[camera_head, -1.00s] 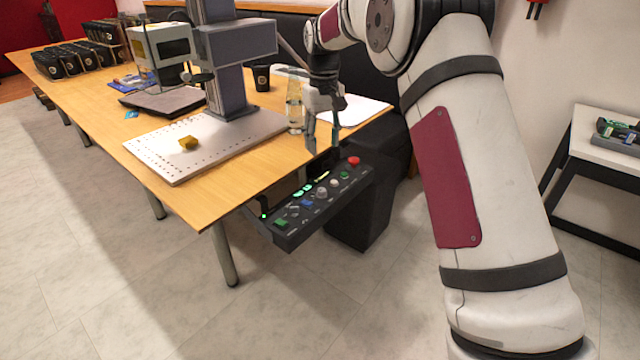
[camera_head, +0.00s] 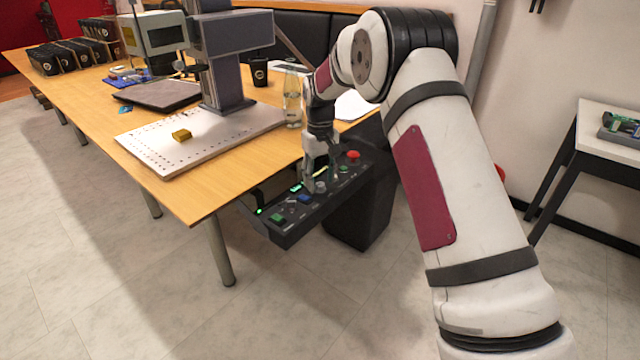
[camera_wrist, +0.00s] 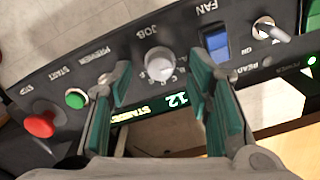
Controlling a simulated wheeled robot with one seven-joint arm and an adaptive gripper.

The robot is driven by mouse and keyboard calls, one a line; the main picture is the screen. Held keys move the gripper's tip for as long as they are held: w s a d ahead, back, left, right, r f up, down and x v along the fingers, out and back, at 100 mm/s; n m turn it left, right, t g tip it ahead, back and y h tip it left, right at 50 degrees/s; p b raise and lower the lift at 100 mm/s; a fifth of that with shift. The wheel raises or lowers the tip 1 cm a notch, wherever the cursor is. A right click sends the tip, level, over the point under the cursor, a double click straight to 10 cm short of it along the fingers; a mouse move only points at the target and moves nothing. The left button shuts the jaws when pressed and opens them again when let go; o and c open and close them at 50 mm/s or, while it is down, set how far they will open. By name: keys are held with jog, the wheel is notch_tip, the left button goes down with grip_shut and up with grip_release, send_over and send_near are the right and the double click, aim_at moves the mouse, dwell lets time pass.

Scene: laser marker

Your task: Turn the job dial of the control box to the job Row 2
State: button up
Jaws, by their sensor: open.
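The black control box (camera_head: 285,222) hangs at the table's near edge. In the wrist view its panel (camera_wrist: 115,42) shows upside down. The grey job dial (camera_wrist: 159,62) sits under the label JOB, with small letters around it too blurred to read its setting surely. A lit display (camera_wrist: 165,105) shows 12 and a word partly hidden by a finger. My gripper (camera_wrist: 160,82) is open, with one green-padded finger on each side of the dial in the picture; I cannot tell whether they touch it. In the head view my gripper (camera_head: 318,183) is over the box.
The panel also has a red stop button (camera_wrist: 40,124), a green start button (camera_wrist: 75,98), a blue fan switch (camera_wrist: 222,46) and a metal toggle (camera_wrist: 268,30). A glass bottle (camera_head: 292,100) stands on the table (camera_head: 215,185) behind my gripper.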

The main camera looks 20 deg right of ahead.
jog(key=shift+f, duration=0.65)
grip_shut()
jog(key=shift+r+m, duration=0.1)
jog(key=shift+m, duration=0.3)
jog(key=shift+m+p, duration=0.7)
jog(key=shift+m, duration=0.2)
jog(key=shift+m+p, duration=0.45)
jog(key=shift+m, duration=1.05)
